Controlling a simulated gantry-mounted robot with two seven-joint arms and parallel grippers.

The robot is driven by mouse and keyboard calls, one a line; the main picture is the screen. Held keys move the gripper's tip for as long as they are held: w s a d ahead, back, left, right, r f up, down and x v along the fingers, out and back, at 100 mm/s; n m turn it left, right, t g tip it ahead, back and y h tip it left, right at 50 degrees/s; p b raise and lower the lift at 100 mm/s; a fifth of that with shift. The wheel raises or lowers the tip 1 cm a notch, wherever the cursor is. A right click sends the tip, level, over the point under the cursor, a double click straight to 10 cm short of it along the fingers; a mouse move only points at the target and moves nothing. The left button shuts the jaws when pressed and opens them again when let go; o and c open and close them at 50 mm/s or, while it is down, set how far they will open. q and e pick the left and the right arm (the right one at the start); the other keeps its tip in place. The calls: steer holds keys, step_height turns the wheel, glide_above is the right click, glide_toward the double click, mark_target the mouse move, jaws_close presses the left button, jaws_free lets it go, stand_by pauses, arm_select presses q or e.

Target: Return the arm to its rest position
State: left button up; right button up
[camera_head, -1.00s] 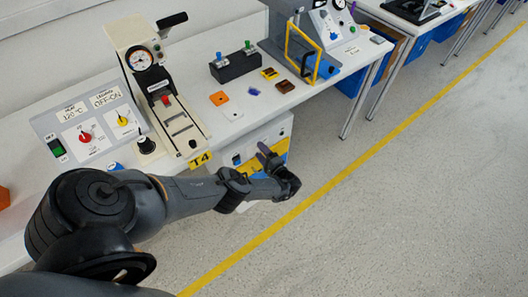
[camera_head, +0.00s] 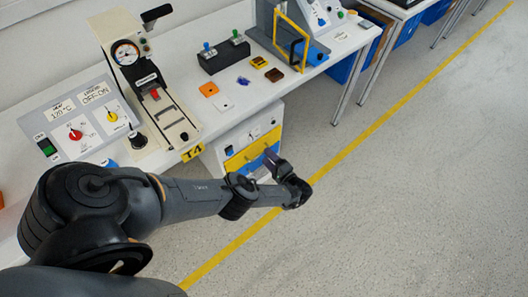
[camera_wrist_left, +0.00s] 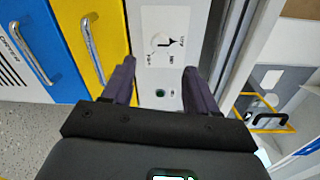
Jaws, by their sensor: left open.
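My left arm (camera_head: 190,198) is dark grey and reaches from the lower left past the table's front edge. My left gripper (camera_head: 271,160) is in front of the drawer cabinet, over the floor side. In the left wrist view the gripper (camera_wrist_left: 161,75) has two dark fingers spread apart with nothing between them. Beyond the fingers is a white panel with a rotary switch (camera_wrist_left: 161,41), its knob whitish with a dark pointer, and a small green round part (camera_wrist_left: 160,92) below. The fingers appear apart from the knob. My right gripper is not in view.
The white cabinet has a yellow drawer (camera_head: 250,151) and a blue one with bar handles (camera_wrist_left: 92,50). The table above holds a press (camera_head: 140,60), a control box with red knob (camera_head: 75,134) and small coloured parts. Open grey floor (camera_head: 400,200) lies to the right.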

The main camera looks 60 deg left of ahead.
arm_select(q)
steer(key=shift+d, duration=0.3)
